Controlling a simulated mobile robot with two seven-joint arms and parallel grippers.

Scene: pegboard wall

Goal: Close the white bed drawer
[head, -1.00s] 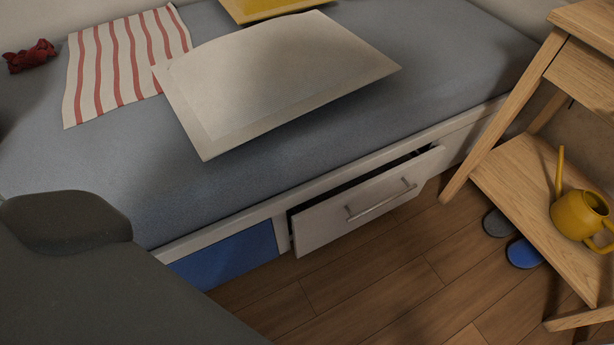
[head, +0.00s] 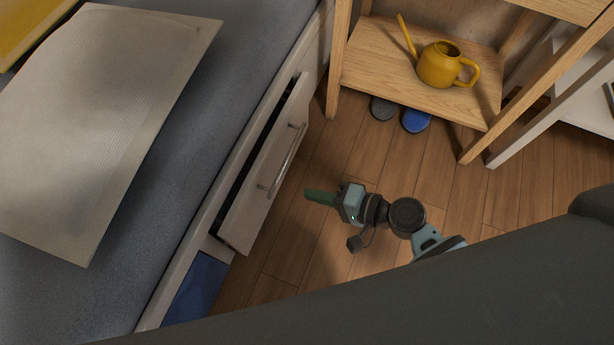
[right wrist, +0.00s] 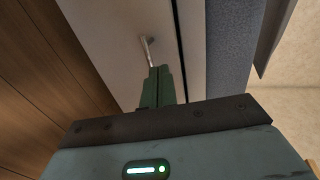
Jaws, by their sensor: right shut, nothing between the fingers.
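The white bed drawer (head: 262,185) stands partly pulled out from the bed frame, with a dark gap along its top edge. Its metal bar handle (head: 283,162) is on the front. My right gripper (head: 308,194) is shut and empty, in front of the drawer over the floor, with its fingers pointing at the drawer front, apparently apart from it. In the right wrist view the closed green fingers (right wrist: 158,84) point towards the drawer front (right wrist: 115,40), and the lower part of the handle (right wrist: 147,50) is hidden behind them. My left gripper is not in view.
A blue panel (head: 196,288) sits beside the drawer in the bed frame. A wooden shelf stand (head: 400,85) with a yellow watering can (head: 440,66) is beyond the drawer, with grey and blue slippers (head: 416,121) below. Floor (head: 330,160) before the drawer is otherwise clear.

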